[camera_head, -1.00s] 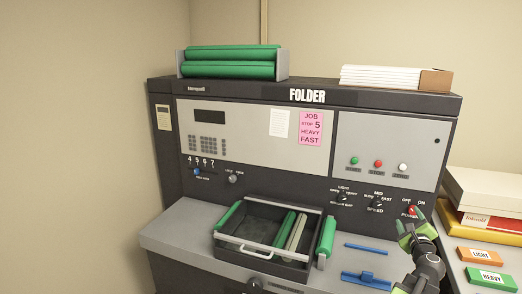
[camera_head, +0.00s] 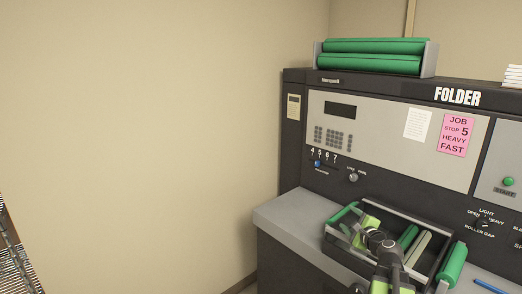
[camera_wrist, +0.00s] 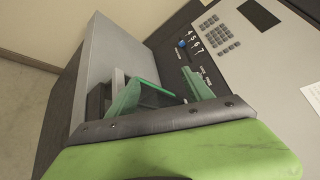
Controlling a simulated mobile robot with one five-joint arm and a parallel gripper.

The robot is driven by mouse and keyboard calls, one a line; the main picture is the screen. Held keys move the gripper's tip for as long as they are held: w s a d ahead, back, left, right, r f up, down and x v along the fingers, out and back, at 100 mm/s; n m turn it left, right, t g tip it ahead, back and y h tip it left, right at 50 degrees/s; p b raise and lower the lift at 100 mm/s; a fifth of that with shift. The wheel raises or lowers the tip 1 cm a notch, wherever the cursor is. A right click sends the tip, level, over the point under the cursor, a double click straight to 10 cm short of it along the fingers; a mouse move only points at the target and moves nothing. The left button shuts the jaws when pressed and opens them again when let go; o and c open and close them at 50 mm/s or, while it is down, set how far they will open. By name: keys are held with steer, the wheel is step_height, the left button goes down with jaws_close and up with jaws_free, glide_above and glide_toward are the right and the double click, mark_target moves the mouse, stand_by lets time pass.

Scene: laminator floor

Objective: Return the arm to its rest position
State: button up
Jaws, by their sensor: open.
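My gripper (camera_head: 363,230) is in the lower right of the head view, in front of the black roller tray (camera_head: 343,252) on the folder machine and partly covering it. Its green fingers also show in the wrist view (camera_wrist: 161,92), spread apart with nothing held between them. My dark arm rises from the bottom edge of the head view. I cannot tell how far the fingers are above the tray.
The folder machine (camera_head: 380,178) fills the right side, with a keypad panel, knobs and a pink job note (camera_head: 455,135). Green rollers (camera_head: 370,64) lie in a rack on top. A green roller (camera_head: 453,264) is at the tray's right. A bare wall (camera_head: 150,130) fills the left.

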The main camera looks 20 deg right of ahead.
steer(key=w+a+f+n+g+y+b, duration=0.1)
steer(key=w+a+f+n+y, duration=0.25)
steer(key=a, duration=0.75)
steer(key=w+a+f+n+g+y+b, duration=0.1)
steer(key=w+a+f+n+y, duration=0.2)
steer(key=a, duration=0.9)
steer(key=s+a+f+n+g+y+b, duration=0.1)
steer(key=a+f+n+g, duration=0.25)
steer(key=a, duration=0.55)
steer(key=s+a+f+n+g+y, duration=0.15)
steer(key=a+f+n, duration=0.25)
steer(key=a, duration=0.5)
steer(key=s+a+f+n+g+h, duration=0.25)
steer(key=s+a+f+n, duration=0.2)
steer(key=a, duration=0.25)
steer(key=s+d+f+n+g+h, duration=0.4)
steer(key=s+d+f+n+g, duration=0.1)
steer(key=s, duration=0.5)
steer(key=d+n+g, duration=0.1)
steer(key=d, duration=0.1)
steer(key=shift+s+d+b, duration=0.3)
steer(key=shift+d+b, duration=0.05)
steer(key=shift+b, duration=0.05)
